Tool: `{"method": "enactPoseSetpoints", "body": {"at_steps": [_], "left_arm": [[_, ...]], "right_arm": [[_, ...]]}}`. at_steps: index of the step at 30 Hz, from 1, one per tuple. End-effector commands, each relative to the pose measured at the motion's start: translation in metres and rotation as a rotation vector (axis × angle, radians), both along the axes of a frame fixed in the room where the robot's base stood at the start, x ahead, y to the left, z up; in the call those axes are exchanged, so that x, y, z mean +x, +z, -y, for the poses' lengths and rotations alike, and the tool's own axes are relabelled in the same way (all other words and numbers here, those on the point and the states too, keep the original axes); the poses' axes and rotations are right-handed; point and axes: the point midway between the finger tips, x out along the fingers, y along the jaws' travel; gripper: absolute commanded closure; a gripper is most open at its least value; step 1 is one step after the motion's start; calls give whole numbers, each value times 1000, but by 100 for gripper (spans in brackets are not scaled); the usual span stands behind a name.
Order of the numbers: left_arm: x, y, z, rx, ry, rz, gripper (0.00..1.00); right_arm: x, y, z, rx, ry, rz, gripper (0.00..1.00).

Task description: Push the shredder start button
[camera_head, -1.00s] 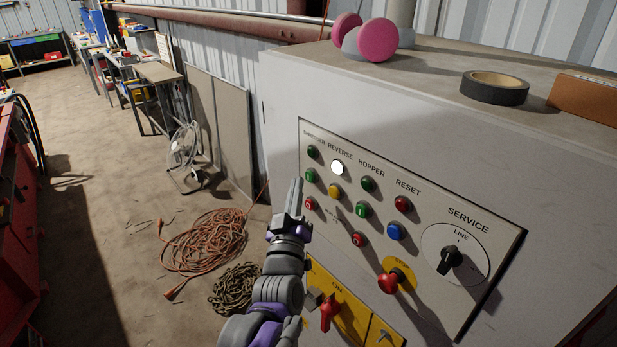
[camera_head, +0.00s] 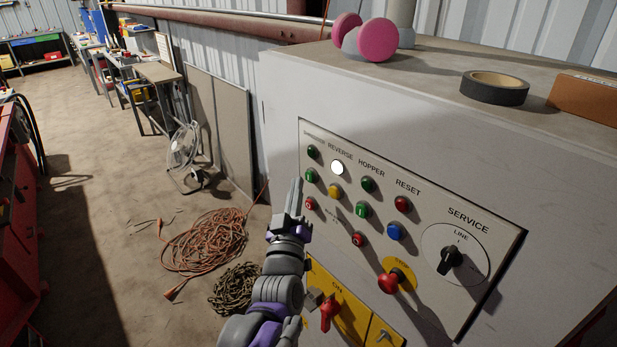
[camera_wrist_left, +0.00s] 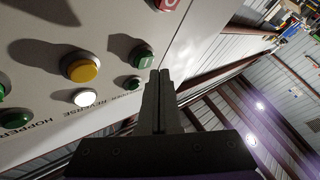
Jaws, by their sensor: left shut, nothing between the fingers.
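The control panel (camera_head: 440,215) is on the front of a grey cabinet. The green shredder start button (camera_head: 310,175) is in its left column, below a green lamp (camera_head: 313,151) and above a red button (camera_head: 311,203). My left gripper (camera_head: 297,182) is shut and empty, its tips just left of and below the green button. In the left wrist view, the gripper tips (camera_wrist_left: 160,74) appear close beside the green button (camera_wrist_left: 142,56). I cannot tell whether they touch it. My right gripper is not in view.
A yellow button (camera_head: 334,191), a lit white lamp (camera_head: 337,168) and a red emergency stop (camera_head: 390,281) are on the same panel. A red switch handle (camera_head: 330,312) is below. Black tape (camera_head: 494,88) lies on the cabinet top. Orange cable (camera_head: 205,240) lies on the floor.

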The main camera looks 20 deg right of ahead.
Motion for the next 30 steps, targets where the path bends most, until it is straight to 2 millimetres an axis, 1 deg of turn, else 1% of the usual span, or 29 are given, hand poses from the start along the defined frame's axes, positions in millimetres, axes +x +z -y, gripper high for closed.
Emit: {"method": "enactPoseSetpoints", "body": {"at_steps": [23, 30], "left_arm": [[0, 0, 0, 0, 0, 0, 100], [3, 0, 7, 0, -1, 1, 100]], "right_arm": [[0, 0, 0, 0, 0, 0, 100], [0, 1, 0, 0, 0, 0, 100]]}}
